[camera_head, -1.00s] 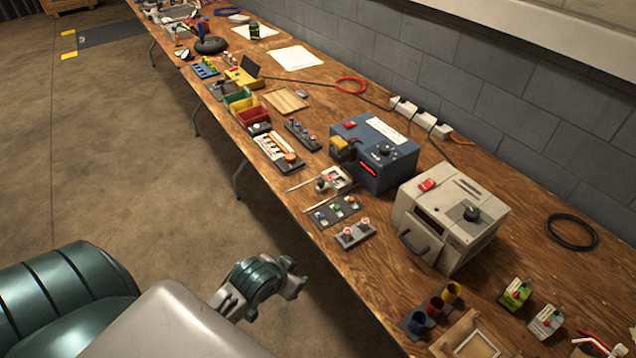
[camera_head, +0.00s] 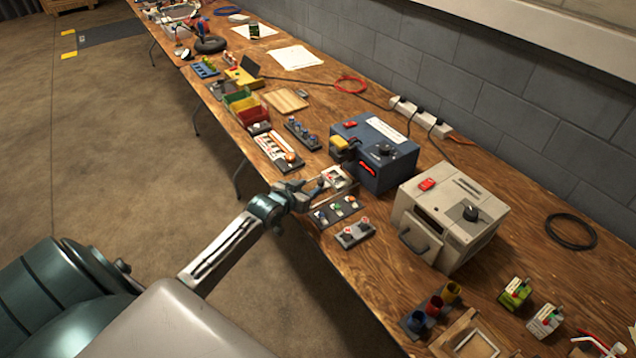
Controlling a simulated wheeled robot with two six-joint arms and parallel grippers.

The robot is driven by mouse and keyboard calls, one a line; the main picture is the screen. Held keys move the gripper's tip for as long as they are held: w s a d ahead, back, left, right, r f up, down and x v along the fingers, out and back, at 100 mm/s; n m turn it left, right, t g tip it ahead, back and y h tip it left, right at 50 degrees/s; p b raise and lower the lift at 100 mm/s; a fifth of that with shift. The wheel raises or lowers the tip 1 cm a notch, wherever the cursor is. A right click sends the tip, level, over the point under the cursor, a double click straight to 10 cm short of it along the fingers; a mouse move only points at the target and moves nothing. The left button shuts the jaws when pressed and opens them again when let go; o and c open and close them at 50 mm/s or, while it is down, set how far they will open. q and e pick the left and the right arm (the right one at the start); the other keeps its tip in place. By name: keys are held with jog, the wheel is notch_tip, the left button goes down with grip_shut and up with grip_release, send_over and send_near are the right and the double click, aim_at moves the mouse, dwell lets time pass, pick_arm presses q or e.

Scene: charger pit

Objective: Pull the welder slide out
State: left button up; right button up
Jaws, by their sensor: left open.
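The welder appears to be the blue box (camera_head: 375,155) with a red button, a black knob and a yellow-and-black part on its left side. In front of it sits a small pale slide plate (camera_head: 338,178) with a red mark, with thin rails running toward the front edge of the table. My left gripper (camera_head: 314,190) is open at the table's front edge, beside the near end of the slide. It covers part of the rails, and I cannot tell whether it touches them. My right gripper is not in view.
A beige box (camera_head: 452,216) with a handle stands right of the welder. A dark button strip (camera_head: 338,210) and a grey two-button block (camera_head: 355,233) lie close to my left gripper. A white-and-orange panel (camera_head: 278,152) lies to its left.

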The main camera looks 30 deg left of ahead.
aim_at(319, 182)
pick_arm(q)
jog(key=x, duration=0.6)
jog(key=shift+f, duration=0.15)
jog(key=shift+s, duration=0.1)
grip_shut()
